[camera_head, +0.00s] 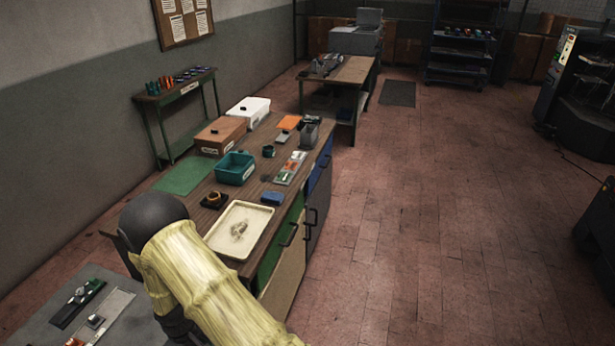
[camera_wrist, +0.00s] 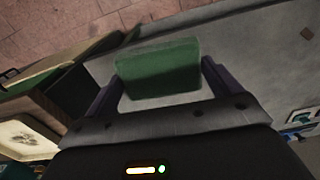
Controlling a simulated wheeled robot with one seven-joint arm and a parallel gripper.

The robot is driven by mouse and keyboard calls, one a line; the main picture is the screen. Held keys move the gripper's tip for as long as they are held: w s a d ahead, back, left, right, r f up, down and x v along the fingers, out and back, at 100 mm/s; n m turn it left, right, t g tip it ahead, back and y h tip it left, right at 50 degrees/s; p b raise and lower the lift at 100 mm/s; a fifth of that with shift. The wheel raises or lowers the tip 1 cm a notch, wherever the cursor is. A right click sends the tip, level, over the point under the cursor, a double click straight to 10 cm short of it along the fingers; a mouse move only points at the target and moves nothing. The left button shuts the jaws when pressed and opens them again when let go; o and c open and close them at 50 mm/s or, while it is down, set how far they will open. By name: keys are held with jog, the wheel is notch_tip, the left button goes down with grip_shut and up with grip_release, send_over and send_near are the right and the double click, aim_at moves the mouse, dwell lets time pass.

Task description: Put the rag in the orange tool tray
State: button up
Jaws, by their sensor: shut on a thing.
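In the wrist view my gripper (camera_wrist: 160,78) is shut on a green, block-shaped thing (camera_wrist: 158,66), held across between the two fingers. It may be the folded rag; I cannot tell for sure. It is over a grey surface (camera_wrist: 250,50). In the head view my arm hides the gripper and what it holds. A flat orange thing (camera_head: 288,122) lies toward the far end of the wooden bench; it may be the orange tool tray, but it is too small to tell.
The bench also bears a cream tray (camera_head: 213,238), a teal bin (camera_head: 236,169), a brown box (camera_head: 219,137), a white box (camera_head: 247,108) and a small blue thing (camera_head: 272,198).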

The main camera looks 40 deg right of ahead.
jog(key=s+d+f+m+b, duration=0.1)
jog(key=d+f+m+b, duration=0.2)
jog(key=f, duration=0.8)
jog(key=s+d+f+m+b, duration=0.2)
jog(key=d+f+b, duration=0.5)
jog(key=f, duration=0.5)
jog(key=shift+s+m, duration=0.15)
jog(key=shift+m, duration=0.25)
jog(key=shift+s+d, duration=0.1)
jog(key=shift+d, duration=0.05)
